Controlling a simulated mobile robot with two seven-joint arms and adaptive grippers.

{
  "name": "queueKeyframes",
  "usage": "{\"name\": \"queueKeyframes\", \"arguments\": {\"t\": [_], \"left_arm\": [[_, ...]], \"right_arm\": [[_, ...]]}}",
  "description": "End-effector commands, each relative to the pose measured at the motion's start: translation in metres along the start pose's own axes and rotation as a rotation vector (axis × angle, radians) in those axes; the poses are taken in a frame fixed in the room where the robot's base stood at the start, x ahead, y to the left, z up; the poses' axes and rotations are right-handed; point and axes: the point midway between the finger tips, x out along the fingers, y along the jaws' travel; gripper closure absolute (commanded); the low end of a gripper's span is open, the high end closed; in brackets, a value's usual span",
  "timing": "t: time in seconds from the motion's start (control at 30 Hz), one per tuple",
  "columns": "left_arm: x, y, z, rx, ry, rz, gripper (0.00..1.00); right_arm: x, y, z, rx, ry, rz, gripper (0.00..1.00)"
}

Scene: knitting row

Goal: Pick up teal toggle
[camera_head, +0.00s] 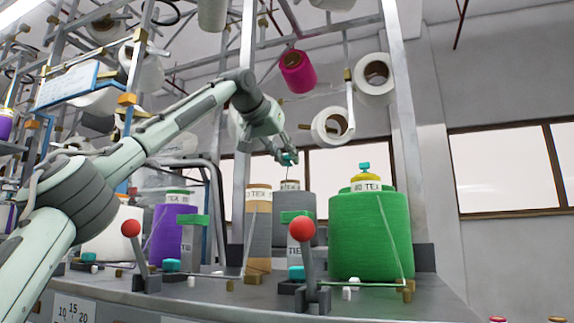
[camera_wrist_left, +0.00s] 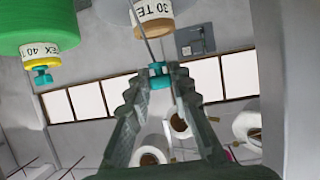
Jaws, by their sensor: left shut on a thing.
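My left gripper (camera_head: 287,158) is high over the machine bench, above the labelled spools. It is shut on a small teal toggle (camera_head: 290,159). In the left wrist view the teal toggle (camera_wrist_left: 159,79) sits between the fingertips (camera_wrist_left: 157,72), and a thin rod or thread runs by it. Another teal toggle (camera_head: 364,167) tops the big green cone (camera_head: 370,235); it also shows in the left wrist view (camera_wrist_left: 42,77). Two more teal toggles, one left (camera_head: 172,265) and one middle (camera_head: 296,272), sit low on the bench. My right gripper is not in view.
Two red-knobbed levers, left (camera_head: 131,229) and middle (camera_head: 301,229), rise from the bench (camera_head: 230,300). A purple cone (camera_head: 175,235), a tan cone (camera_head: 258,230) and a grey cone (camera_head: 322,235) stand behind. A metal post (camera_head: 398,110) and hanging spools (camera_head: 332,125) flank the gripper.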

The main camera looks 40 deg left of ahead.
Motion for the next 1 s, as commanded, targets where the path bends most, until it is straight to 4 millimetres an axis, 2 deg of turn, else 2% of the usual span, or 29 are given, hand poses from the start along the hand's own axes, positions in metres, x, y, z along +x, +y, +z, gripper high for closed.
{"name": "queueKeyframes", "arguments": {"t": [0.17, 0.4, 0.6, 0.8, 1.0], "left_arm": [[-0.020, -0.002, 0.012, -0.002, 0.004, -0.001, 0.88], [-0.089, -0.001, 0.042, -0.001, 0.005, 0.000, 0.88], [-0.132, -0.002, 0.058, -0.002, 0.004, -0.002, 0.88], [-0.153, -0.002, 0.065, -0.003, 0.002, -0.002, 0.88], [-0.158, -0.002, 0.066, -0.002, 0.003, -0.003, 0.88]], "right_arm": [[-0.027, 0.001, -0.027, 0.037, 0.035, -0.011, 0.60], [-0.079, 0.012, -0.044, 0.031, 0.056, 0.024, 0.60], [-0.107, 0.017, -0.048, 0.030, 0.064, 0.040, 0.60], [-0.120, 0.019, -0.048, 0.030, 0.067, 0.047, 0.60], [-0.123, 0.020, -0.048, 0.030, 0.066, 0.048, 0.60]]}}
